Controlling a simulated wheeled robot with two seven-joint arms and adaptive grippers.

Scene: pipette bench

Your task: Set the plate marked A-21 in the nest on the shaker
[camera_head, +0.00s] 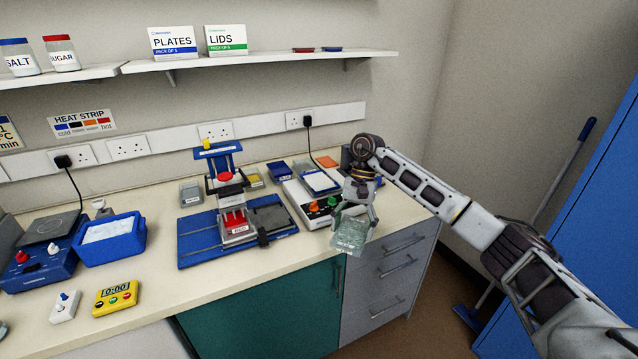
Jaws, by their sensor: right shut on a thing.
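My right gripper (357,212) is shut on a clear, pale green plate (350,234). It holds the plate near the front edge of the bench, to the right of and below the shaker in the picture. The marking on this plate is too small to read. My left gripper is not in view.
A blue pipetting stand (190,243) with a red block is left of the shaker. Small plates, grey (191,191) and blue (279,173), lie behind. A blue tub (110,240) and yellow timer (116,297) stand left. The front right counter is mostly clear.

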